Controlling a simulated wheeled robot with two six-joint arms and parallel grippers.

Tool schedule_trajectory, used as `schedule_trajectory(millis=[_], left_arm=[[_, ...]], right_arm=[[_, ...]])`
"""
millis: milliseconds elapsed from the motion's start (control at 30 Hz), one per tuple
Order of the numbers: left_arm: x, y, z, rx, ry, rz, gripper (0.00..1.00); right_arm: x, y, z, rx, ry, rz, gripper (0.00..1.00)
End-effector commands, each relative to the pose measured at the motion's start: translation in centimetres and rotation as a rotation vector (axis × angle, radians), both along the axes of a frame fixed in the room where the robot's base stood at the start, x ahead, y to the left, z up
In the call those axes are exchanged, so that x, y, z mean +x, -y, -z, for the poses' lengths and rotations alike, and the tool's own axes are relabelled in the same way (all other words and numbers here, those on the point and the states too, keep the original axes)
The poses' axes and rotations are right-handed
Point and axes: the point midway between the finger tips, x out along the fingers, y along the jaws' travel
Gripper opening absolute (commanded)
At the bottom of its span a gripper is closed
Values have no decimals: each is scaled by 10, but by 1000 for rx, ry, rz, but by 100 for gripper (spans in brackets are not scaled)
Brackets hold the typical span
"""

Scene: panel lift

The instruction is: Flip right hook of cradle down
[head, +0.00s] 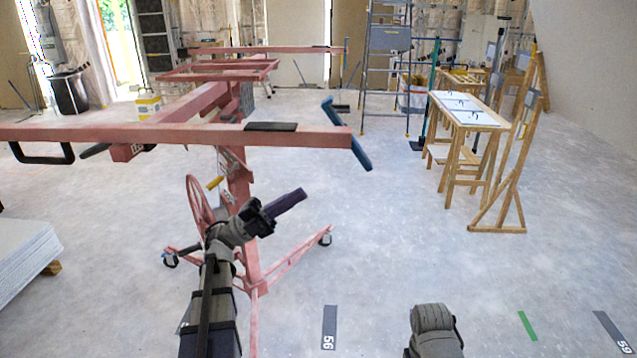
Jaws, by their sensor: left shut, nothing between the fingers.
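The pink panel lift's cradle has a long near crossbar (200,134) running level across the left half of the head view. The right hook (360,153), a dark blue bar, sits at the crossbar's right end. It is tilted, with its upper end above the bar and its lower end below and to the right. My left gripper (289,202) is shut and empty, below and left of the hook and apart from it in the picture. Part of my right arm shows at the bottom edge; its gripper is out of view.
The lift's pink mast and wheeled legs (290,262) stand behind my left arm. A wooden trestle table (467,112) and a stepladder (388,70) stand at the back right. A stack of panels (25,255) lies at the left. The floor at centre right is clear.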

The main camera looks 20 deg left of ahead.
Motion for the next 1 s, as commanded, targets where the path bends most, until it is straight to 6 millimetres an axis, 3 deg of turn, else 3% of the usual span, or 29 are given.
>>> schedule_trajectory(millis=[200, 533, 733, 1000], left_arm=[[8, 34, -32, 0, 0, 3, 0], [23, 82, -65, -1, -1, 2, 0], [28, 97, -75, -1, 0, 0, 0], [29, 102, -76, -1, -1, -2, 0]], right_arm=[[0, 0, -32, 0, 0, -1, 68], [0, 0, -65, 1, 0, -1, 68], [0, 0, -74, 1, 0, -1, 68], [0, 0, -76, 1, 0, -1, 68]])
